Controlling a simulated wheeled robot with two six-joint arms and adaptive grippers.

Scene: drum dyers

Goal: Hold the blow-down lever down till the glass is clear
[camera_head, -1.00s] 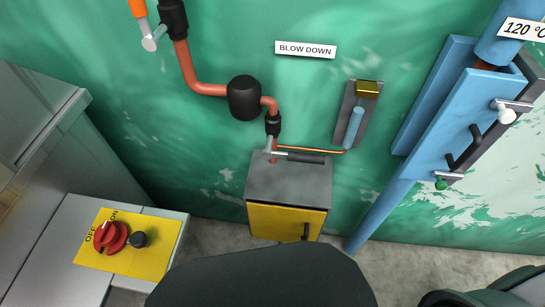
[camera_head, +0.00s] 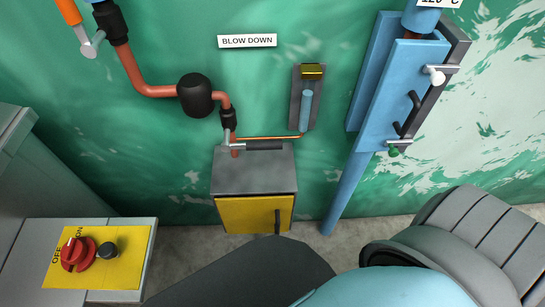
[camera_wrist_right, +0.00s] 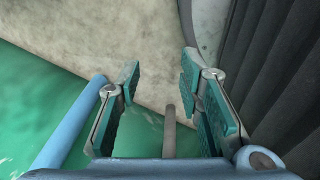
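The blow-down lever (camera_head: 264,145) has a black handle and sticks out roughly level to the right from the copper pipe, above a grey box. The glass (camera_head: 306,112) is an upright tube on a grey backing with a yellow cap; the tube looks blue. No gripper touches the lever in the head view. My right gripper (camera_wrist_right: 164,85) shows in the right wrist view with its teal-padded fingers apart. A grey rod (camera_wrist_right: 170,130) shows between and beyond them; I cannot tell what it is. My left gripper is not in view.
The grey box (camera_head: 252,172) has a yellow door (camera_head: 255,214). A sign (camera_head: 247,41) reads BLOW DOWN. A blue pipe unit (camera_head: 395,95) stands at right. A yellow panel (camera_head: 125,262) with a red knob (camera_head: 78,254) is at lower left.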

